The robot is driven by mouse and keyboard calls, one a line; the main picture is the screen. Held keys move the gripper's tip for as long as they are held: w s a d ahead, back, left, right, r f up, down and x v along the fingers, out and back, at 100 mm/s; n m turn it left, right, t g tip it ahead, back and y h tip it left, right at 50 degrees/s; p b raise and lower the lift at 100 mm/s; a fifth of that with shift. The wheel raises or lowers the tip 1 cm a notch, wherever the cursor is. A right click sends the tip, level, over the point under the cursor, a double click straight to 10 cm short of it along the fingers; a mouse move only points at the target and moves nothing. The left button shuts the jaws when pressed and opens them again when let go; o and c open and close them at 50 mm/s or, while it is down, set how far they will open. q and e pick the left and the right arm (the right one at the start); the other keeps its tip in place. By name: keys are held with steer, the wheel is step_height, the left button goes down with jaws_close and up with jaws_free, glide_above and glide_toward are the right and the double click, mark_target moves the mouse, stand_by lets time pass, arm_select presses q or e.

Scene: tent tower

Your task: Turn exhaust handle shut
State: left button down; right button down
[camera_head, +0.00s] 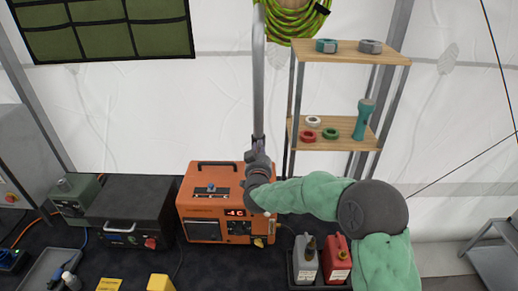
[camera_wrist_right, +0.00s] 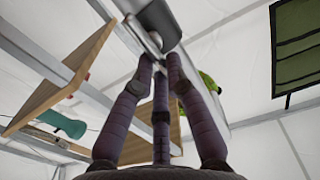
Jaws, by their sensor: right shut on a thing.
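The grey exhaust pipe (camera_head: 258,85) rises upright behind the orange generator (camera_head: 203,222). My right gripper (camera_head: 258,148) is at the lower part of the pipe, just above the generator's right end. In the right wrist view my gripper's dark fingers (camera_wrist_right: 160,62) are closed around a small pale bar, the exhaust handle (camera_wrist_right: 155,40), beside the grey pipe (camera_wrist_right: 158,18). The fingers hide most of the handle, and its exact angle cannot be told. My left gripper is in neither view.
A wooden shelf unit (camera_head: 345,52) with tape rolls and a teal flashlight (camera_head: 363,120) stands right of the pipe. A grey bottle (camera_head: 305,262) and a red can (camera_head: 336,262) stand below my right arm. A black case (camera_head: 130,205) sits left of the generator.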

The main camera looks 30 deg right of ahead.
steer(key=shift+a+n+p, duration=0.1)
steer(key=shift+n+p, duration=0.2)
steer(key=shift+n, duration=0.1)
steer(key=n+p, duration=0.1)
steer(key=n, duration=0.1)
steer(key=n+p, duration=0.2)
steer(key=n, duration=0.1)
steer(key=a+n+p, duration=0.1)
steer(key=n, duration=0.2)
steer(key=shift+w+a+f, duration=0.1)
steer(key=shift+w, duration=0.3)
steer(key=n, duration=0.1)
steer(key=n+p, duration=0.1)
steer(key=n, duration=0.1)
steer(key=n+p, duration=0.1)
steer(key=shift+w+a+f+n, duration=0.15)
steer(key=shift+a+f+n, duration=0.15)
steer(key=shift+n, duration=0.1)
steer(key=shift+f+n+p, duration=0.25)
steer(key=shift+n+p, duration=0.15)
steer(key=shift+n, duration=0.7)
steer(key=shift+f+n+p, duration=0.25)
steer(key=shift+n+p, duration=0.15)
steer(key=shift+n, duration=0.7)
steer(key=shift+a, duration=0.1)
steer(key=c, duration=1.2)
jaws_free()
steer(key=shift+w, duration=0.1)
steer(key=shift+c, duration=0.2)
